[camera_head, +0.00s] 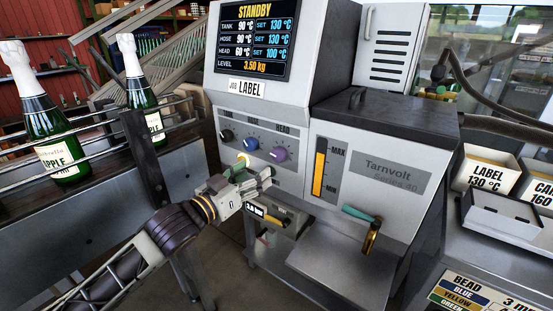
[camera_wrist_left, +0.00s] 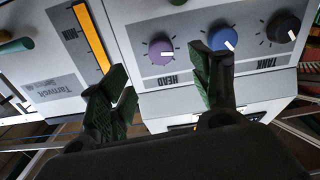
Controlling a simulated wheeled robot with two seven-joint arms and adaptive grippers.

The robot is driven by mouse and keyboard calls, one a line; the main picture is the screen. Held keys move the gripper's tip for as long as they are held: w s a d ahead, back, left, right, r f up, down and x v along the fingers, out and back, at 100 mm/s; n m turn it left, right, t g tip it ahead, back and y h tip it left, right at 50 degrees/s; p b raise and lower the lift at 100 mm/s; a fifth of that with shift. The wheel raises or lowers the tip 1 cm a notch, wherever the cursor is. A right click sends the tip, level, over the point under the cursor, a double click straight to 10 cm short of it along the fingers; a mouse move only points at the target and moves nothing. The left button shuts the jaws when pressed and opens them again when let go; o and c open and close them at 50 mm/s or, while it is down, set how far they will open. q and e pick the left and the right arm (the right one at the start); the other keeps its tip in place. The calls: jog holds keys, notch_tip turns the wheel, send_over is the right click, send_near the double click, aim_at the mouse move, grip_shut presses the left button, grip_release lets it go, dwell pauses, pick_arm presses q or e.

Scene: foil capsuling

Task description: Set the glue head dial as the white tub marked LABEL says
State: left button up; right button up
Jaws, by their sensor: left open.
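The glue machine has a black dial (camera_head: 226,136), a blue dial (camera_head: 251,144) and a purple dial (camera_head: 278,155). In the left wrist view the purple dial (camera_wrist_left: 160,48) is above HEAD, its white mark pointing right. The screen (camera_head: 256,38) reads STANDBY, head 60 °C, set 100 °C; tank and hose are set at 130 °C. The white tub (camera_head: 487,172) at the right reads LABEL 130 °C. My left gripper (camera_head: 262,175) is open below the dials; in its wrist view its fingers (camera_wrist_left: 162,72) lie either side of the purple dial, apart from it.
A second tub (camera_head: 537,186) beside the LABEL tub is cut off, reading 160. A brass nozzle (camera_head: 372,238) with a green handle juts from the machine front. Green bottles (camera_head: 60,155) stand on the railed conveyor at the left. A yellow round button (camera_head: 243,160) is near my gripper.

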aim_at(276, 158)
pick_arm(q)
jog(key=shift+b+x, duration=0.45)
jog(key=shift+x, duration=2.45)
jog(key=shift+b+x, duration=0.35)
jog(key=shift+x, duration=1.35)
jog(key=shift+w+d, duration=0.3)
jog(key=shift+w, duration=0.2)
jog(key=shift+w+d, duration=0.2)
pick_arm(e)
jog(key=shift+w+a+f+t+y, duration=0.2)
jog(key=shift+a+f+t+y, duration=0.15)
jog(key=shift+a+f, duration=0.3)
pick_arm(q)
jog(key=c, duration=1)
jog(key=shift+c, duration=0.2)
pick_arm(e)
jog(key=shift+d, duration=0.15)
